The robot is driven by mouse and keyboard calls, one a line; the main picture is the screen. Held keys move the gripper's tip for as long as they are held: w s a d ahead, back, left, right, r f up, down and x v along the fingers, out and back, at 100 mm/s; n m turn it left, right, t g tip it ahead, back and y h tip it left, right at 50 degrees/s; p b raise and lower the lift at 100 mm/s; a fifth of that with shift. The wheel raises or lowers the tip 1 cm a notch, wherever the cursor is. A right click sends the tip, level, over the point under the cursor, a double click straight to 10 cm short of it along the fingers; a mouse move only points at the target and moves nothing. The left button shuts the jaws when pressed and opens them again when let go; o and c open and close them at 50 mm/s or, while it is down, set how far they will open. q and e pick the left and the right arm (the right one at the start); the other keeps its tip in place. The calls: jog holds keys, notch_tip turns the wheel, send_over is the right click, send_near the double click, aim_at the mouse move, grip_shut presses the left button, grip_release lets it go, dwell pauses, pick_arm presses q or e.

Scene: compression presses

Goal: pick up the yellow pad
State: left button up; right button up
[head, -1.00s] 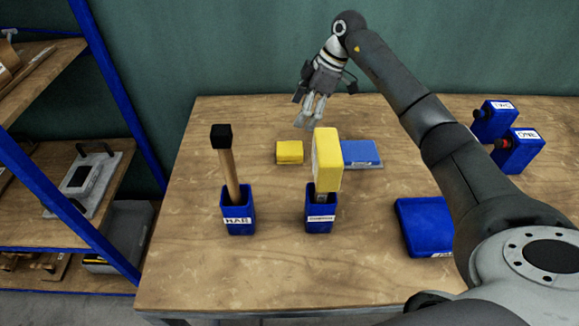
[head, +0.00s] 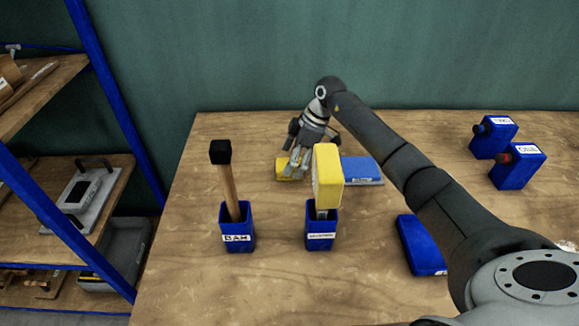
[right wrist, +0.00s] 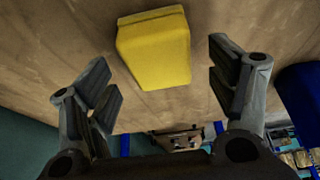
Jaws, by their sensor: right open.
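The yellow pad (head: 283,172) lies on the wooden table in the head view, partly hidden by my right gripper (head: 296,166). In the right wrist view, the yellow pad (right wrist: 156,50) is a thick block ahead of my right gripper (right wrist: 165,85), whose fingers are spread wide. The pad appears beyond the fingertips and nearer the right finger; no contact shows. My left gripper is not in view.
A blue block (head: 362,170) lies just right of the pad. In front stand a yellow-headed tool (head: 328,177) in a blue holder (head: 321,236) and a black-topped stick (head: 226,180) in another (head: 238,237). Two blue boxes (head: 492,138) (head: 517,165) stand at the right.

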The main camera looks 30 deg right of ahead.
jog(key=shift+x, duration=1.2)
jog(key=c, duration=0.8)
jog(key=shift+c, duration=0.3)
jog(key=shift+r, duration=0.15)
notch_tip(320, 180, up, 10)
jog(key=shift+f+b, duration=0.1)
jog(key=shift+b, duration=0.55)
jog(key=shift+o, duration=0.3)
